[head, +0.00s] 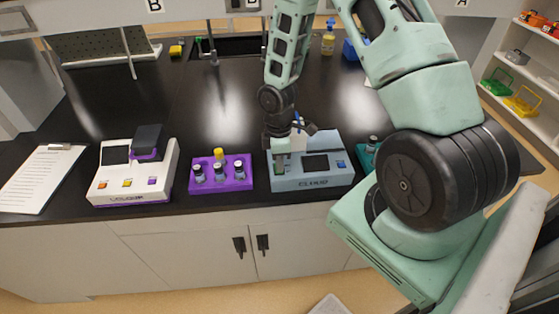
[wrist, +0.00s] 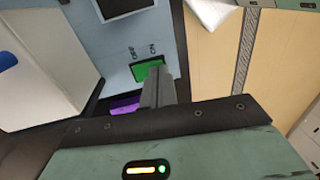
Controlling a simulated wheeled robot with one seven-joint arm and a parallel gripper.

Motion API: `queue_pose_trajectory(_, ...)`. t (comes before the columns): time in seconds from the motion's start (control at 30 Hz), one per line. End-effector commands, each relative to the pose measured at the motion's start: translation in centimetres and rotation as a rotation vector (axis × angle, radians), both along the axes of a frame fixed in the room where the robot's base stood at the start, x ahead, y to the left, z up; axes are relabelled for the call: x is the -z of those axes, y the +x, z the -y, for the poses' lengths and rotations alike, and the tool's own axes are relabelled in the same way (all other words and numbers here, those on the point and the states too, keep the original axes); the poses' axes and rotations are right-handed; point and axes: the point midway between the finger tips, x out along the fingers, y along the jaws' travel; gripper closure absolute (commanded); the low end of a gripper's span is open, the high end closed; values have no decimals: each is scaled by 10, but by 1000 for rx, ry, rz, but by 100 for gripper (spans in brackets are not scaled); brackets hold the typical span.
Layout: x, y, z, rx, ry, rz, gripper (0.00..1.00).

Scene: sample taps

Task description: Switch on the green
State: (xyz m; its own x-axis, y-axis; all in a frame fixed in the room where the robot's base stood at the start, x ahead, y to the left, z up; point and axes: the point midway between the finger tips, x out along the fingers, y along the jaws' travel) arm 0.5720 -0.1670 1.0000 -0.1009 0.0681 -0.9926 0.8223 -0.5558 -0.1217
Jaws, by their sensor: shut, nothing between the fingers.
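A blue-grey device (head: 312,181) stands near the counter's front edge in the head view. Its panel also fills the upper left middle of the wrist view (wrist: 160,25). On the panel is a green switch (wrist: 147,69), with OFF and ON labels beside it. My gripper (head: 279,156) points down over the left part of the device. In the wrist view my gripper (wrist: 156,72) is shut and empty, its fingertips over the right part of the green switch. I cannot tell whether they touch it. The fingers hide part of the switch, and its position is unclear.
A purple rack (head: 221,185) with several vials stands left of the device. Further left are a white device (head: 136,193) with coloured buttons and a clipboard (head: 42,178). A teal block (head: 367,160) is close on the right. The dark counter (head: 215,110) behind is mostly clear.

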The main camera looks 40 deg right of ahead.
Motion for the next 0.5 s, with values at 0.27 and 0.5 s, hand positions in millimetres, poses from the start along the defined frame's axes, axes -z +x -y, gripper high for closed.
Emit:
queue_pose_trajectory(0.27, 2, 0, 0, 0, 0, 0, 100)
queue_pose_trajectory(0.5, 4, -1, -1, 0, 1, -1, 100)
